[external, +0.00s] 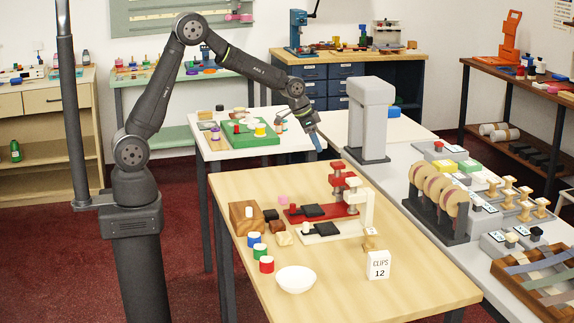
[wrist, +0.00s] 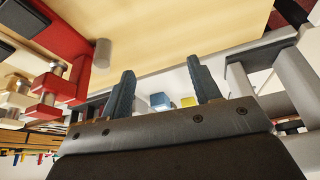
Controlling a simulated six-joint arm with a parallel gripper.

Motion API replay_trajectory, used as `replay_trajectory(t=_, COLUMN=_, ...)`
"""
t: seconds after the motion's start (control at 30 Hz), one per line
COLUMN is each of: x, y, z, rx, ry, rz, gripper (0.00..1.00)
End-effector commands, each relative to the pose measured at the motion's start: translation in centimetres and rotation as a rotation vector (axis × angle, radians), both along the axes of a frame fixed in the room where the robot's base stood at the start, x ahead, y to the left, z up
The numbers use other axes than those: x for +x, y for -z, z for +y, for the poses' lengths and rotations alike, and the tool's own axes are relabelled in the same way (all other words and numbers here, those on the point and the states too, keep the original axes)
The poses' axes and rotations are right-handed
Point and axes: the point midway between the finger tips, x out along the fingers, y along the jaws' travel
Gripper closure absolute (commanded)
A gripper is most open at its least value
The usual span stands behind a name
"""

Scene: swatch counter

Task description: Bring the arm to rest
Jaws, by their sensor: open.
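My gripper (external: 314,137) hangs in the air beyond the far edge of the wooden table (external: 420,285), left of a grey tower-shaped machine (external: 371,115). In the wrist view my gripper (wrist: 163,86) has two dark blue-grey fingers spread apart. Nothing is between them, so it is open and empty. My arm is raised and bent, reaching from the left over the white table. The fingers touch nothing that I can see.
A red press (external: 340,190) and a white bowl (external: 296,279) stand on the wooden table. A green board (external: 240,135) with small pieces lies on the white table behind. A rack of discs (external: 438,200) stands on the right counter. The front right of the wooden table is mostly clear.

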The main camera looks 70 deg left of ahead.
Motion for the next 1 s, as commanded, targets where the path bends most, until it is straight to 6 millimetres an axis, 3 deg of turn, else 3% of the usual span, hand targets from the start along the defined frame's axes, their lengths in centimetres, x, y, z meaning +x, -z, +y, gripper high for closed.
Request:
replay_trajectory(t=0.4, x=-4.4, y=0.7, z=-7.3, rx=0.0, ry=0.209, rz=0.001, gripper=0.43)
replay_trajectory(t=1.0, x=-12.5, y=2.0, z=-15.7, rx=0.0, ry=0.501, rz=0.001, gripper=0.43)
